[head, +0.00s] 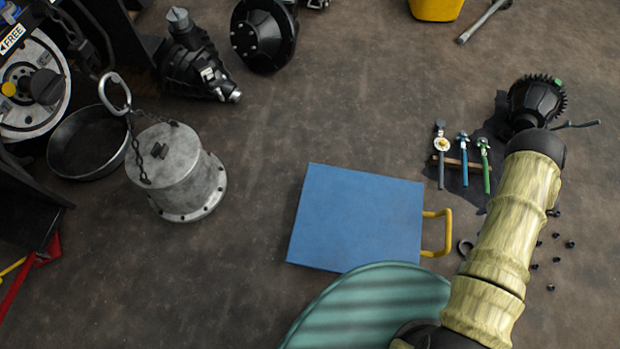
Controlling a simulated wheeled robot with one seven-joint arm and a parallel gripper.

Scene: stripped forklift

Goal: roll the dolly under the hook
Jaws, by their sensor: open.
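The dolly looks to be the flat blue platform (358,218) on the floor in the middle of the head view. It has a yellow loop handle (438,232) on its right side; its wheels are hidden. At the upper left, a steel ring (115,93) with chain hangs by a grey flanged cylinder (180,172). I cannot tell whether this ring is the hook. My arm, in a pale ribbed sleeve, reaches up the right side, apart from the dolly. I cannot make out my gripper's jaws.
A green round shape (370,305) overlaps the dolly's lower edge in the picture. Several tools (463,160) and small dark pieces lie right of the dolly. A shallow round pan (88,145) is beside the cylinder. Bare floor (255,210) separates cylinder and dolly.

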